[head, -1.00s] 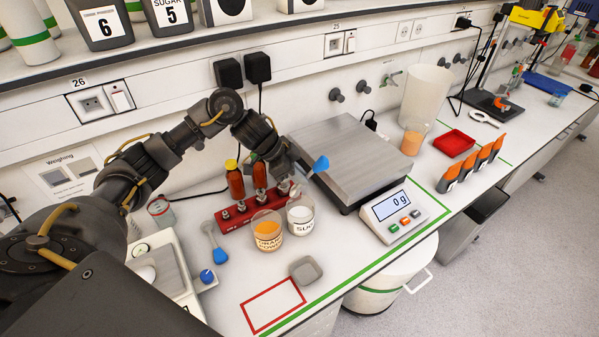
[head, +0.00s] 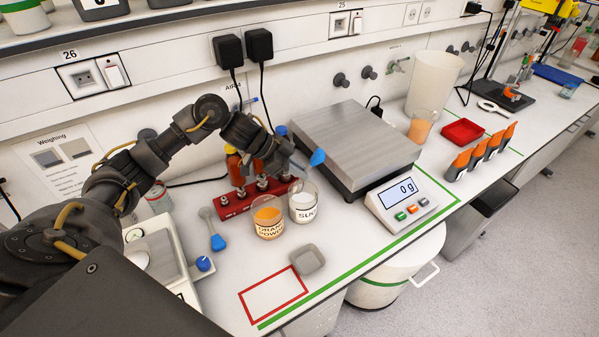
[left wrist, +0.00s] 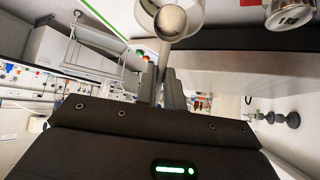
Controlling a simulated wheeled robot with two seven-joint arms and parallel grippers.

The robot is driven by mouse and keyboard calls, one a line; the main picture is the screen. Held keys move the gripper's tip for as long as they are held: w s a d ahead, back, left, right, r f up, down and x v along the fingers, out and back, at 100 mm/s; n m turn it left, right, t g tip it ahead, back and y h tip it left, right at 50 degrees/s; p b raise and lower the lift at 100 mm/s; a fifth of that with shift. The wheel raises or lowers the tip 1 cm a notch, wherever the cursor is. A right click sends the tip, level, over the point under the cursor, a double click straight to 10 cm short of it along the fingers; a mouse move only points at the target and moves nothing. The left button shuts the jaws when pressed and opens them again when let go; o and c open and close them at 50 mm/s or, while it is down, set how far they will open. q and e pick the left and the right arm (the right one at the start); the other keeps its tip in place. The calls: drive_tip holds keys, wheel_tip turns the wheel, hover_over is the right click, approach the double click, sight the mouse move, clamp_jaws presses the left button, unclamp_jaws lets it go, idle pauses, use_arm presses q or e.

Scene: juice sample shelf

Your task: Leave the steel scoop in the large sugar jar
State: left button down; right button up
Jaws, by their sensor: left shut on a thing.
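My left gripper (head: 297,168) is shut on a scoop, just above and behind the small glass sugar beaker (head: 303,207). The scoop's blue end (head: 317,157) sticks out to the upper right in the head view. The left wrist view shows its round grey steel end (left wrist: 171,22) beyond the fingers (left wrist: 161,88). I cannot tell whether any part of the scoop is inside the beaker. On the shelf, a dark jar (head: 168,3), labelled sugar 5 earlier, shows only its bottom edge. My right gripper is not in view.
An orange powder beaker (head: 268,222) stands left of the sugar beaker. Behind are a red rack (head: 232,205) and bottles. A balance (head: 350,140) stands to the right, a grey dish (head: 307,261) in front. Another blue-ended scoop (head: 217,242) lies left.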

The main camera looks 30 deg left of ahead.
sight(295, 188)
use_arm(q)
drive_tip(key=shift+s+a+f+t+h+b, duration=0.1)
drive_tip(key=shift+a+f+t+h+b, duration=0.1)
drive_tip(key=shift+f+b, duration=0.7)
drive_tip(key=shift+s+a+f+t+h+b, duration=0.15)
drive_tip(key=shift+f+b, duration=0.35)
drive_tip(key=shift+b, duration=0.7)
drive_tip(key=shift+w+d+f+b, duration=0.1)
drive_tip(key=shift+f+b, duration=0.9)
drive_tip(key=shift+f, duration=1.35)
drive_tip(key=c, duration=1.4)
unclamp_jaws()
drive_tip(key=shift+c, duration=0.2)
drive_tip(key=b+v, duration=0.2)
drive_tip(key=v, duration=0.8)
drive_tip(key=shift+a+r+b, duration=0.3)
drive_tip(key=shift+r, duration=0.1)
